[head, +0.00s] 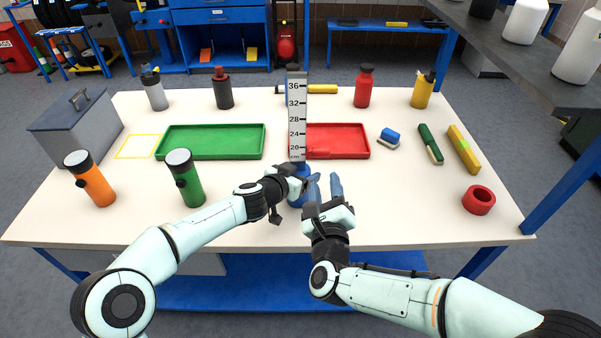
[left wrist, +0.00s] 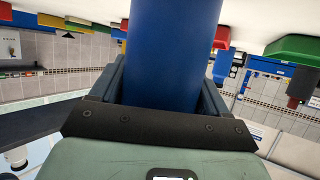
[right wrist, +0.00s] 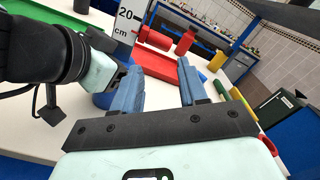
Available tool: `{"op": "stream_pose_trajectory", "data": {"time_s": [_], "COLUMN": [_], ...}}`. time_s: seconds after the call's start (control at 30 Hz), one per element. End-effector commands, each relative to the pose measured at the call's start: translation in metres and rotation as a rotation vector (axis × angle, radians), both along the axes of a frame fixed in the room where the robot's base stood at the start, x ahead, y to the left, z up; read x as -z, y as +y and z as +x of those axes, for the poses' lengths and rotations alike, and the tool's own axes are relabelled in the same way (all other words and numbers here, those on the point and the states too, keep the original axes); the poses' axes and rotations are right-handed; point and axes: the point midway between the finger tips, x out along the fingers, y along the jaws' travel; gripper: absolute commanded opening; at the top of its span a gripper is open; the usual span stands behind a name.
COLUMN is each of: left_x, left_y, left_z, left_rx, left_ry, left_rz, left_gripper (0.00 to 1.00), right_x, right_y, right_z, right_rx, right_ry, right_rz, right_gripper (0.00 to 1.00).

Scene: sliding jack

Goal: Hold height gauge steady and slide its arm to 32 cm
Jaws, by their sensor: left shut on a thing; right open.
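The height gauge (head: 297,115) stands upright at the table's middle, with a white scale marked from 20 to 36 cm and a blue lower part (head: 299,202). Its red arm (head: 318,154) sticks out to the right near the 20 mark, partly blending with the red tray behind; it also shows in the right wrist view (right wrist: 155,39). My left gripper (head: 297,184) is shut on the blue column (left wrist: 172,50).
A green tray (head: 210,156) and a red tray (head: 360,156) lie behind the gauge. A green flashlight (head: 186,180) stands to the left.

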Motion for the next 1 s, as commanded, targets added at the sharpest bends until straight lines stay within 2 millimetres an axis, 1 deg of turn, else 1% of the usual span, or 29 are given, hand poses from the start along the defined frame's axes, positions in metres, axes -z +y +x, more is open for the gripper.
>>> {"op": "stream_pose_trajectory", "data": {"time_s": [0.27, 0.3, 0.33, 0.47, 0.57, 0.73, 0.9, 1.0], "left_x": [0.0, 0.0, 0.0, 0.0, 0.0, 0.0, 0.0, 0.0], "left_y": [0.0, 0.0, 0.0, 0.0, 0.0, 0.0, 0.0, 0.0], "left_z": [0.0, 0.0, 0.0, 0.0, 0.0, 0.0, 0.0, 0.0], "left_rx": [0.0, 0.0, 0.0, 0.0, 0.0, 0.0, 0.0, 0.0], "left_ry": [0.0, 0.0, 0.0, 0.0, 0.0, 0.0, 0.0, 0.0], "left_rz": [0.0, 0.0, 0.0, 0.0, 0.0, 0.0, 0.0, 0.0], "left_gripper": [0.31, 0.31, 0.31, 0.31, 0.31, 0.31, 0.31, 0.31], "right_x": [0.0, 0.0, 0.0, -0.001, -0.003, -0.004, 0.005, 0.011], "right_y": [0.0, 0.0, 0.0, -0.004, -0.01, -0.023, -0.034, -0.037], "right_z": [0.0, 0.0, 0.0, 0.004, 0.011, 0.024, 0.03, 0.029], "right_rx": [0.0, 0.0, -0.001, -0.011, -0.035, -0.108, -0.186, -0.224], "right_ry": [0.0, 0.0, -0.001, -0.022, -0.067, -0.179, -0.278, -0.319], "right_rz": [0.0, 0.0, -0.001, -0.049, -0.155, -0.441, -0.724, -0.847], "right_gripper": [0.43, 0.49, 0.52, 0.52, 0.52, 0.52, 0.52, 0.52]}}
